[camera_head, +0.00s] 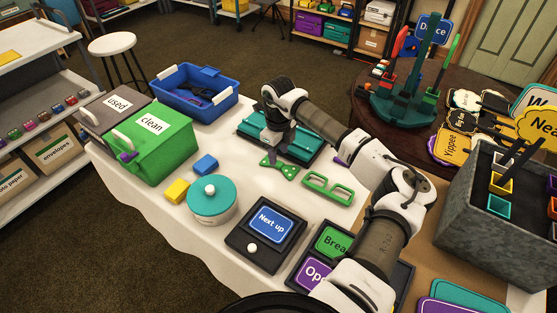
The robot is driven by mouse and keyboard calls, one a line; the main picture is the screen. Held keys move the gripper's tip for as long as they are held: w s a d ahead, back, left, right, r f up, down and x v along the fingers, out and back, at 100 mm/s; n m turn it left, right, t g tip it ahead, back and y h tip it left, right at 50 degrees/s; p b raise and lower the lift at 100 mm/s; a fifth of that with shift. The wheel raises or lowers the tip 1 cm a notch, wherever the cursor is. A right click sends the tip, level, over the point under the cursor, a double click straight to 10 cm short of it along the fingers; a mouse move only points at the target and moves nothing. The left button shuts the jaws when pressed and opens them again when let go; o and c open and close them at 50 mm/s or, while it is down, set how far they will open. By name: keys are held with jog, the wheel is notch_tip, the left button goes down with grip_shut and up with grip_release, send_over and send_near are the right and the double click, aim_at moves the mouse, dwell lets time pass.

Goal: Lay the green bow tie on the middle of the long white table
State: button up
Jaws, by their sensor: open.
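The green bow tie (279,167) with pale dots lies on the long white table (232,241), near its middle. It is just in front of a teal case or tray (297,148). My gripper (270,142) is directly above and just behind the bow tie, pointing down. Its fingers are dark and small here, and whether they touch the bow tie cannot be told. My arm reaches in from the lower right and hides part of the table and the teal case.
Green glasses (328,188) lie right of the bow tie. A teal round tin (211,200), blue block (205,164), yellow block (177,190) and "Next up" stand (266,230) are nearby. Green "clean" box (154,145) and blue bin (201,90) stand left and behind.

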aim_at(280, 163)
notch_tip(280, 163, up, 9)
jog(key=b, duration=0.2)
jog(key=shift+f, duration=0.2)
jog(key=shift+d, duration=1.2)
